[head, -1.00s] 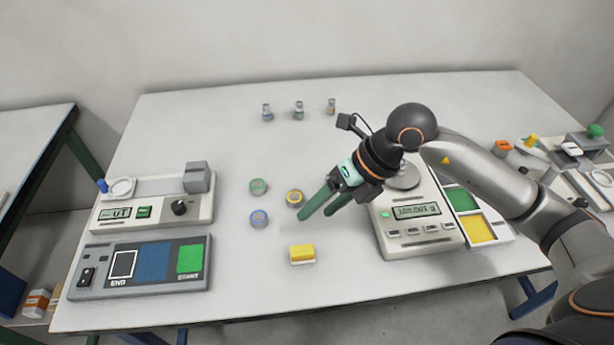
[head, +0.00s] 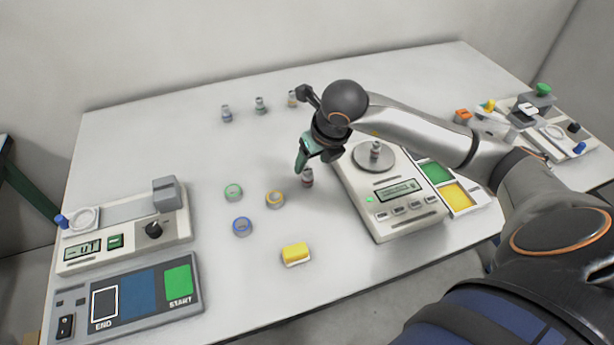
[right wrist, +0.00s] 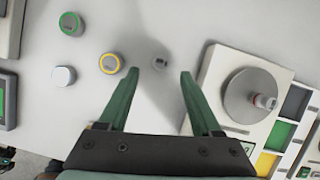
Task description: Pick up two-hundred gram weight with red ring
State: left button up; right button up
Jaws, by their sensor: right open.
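A second small weight (head: 375,150) stands on that scale's round pan; in the right wrist view this weight (right wrist: 264,101) shows a red ring. Gram marks are too small to read. In the right wrist view the gripper (right wrist: 160,76) holds nothing. My left gripper is out of view.
The scale (head: 400,215) is close on the right. Green (head: 233,191), orange (head: 275,199) and blue (head: 242,227) ringed pieces lie left. A yellow block (head: 296,253) is in front. Three weights (head: 260,104) stand at the back. The left device (head: 125,240) is farther off.

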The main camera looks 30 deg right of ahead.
aim_at(308, 171)
jog(key=shift+x, duration=2.7)
jog(key=shift+d, duration=0.1)
grip_shut()
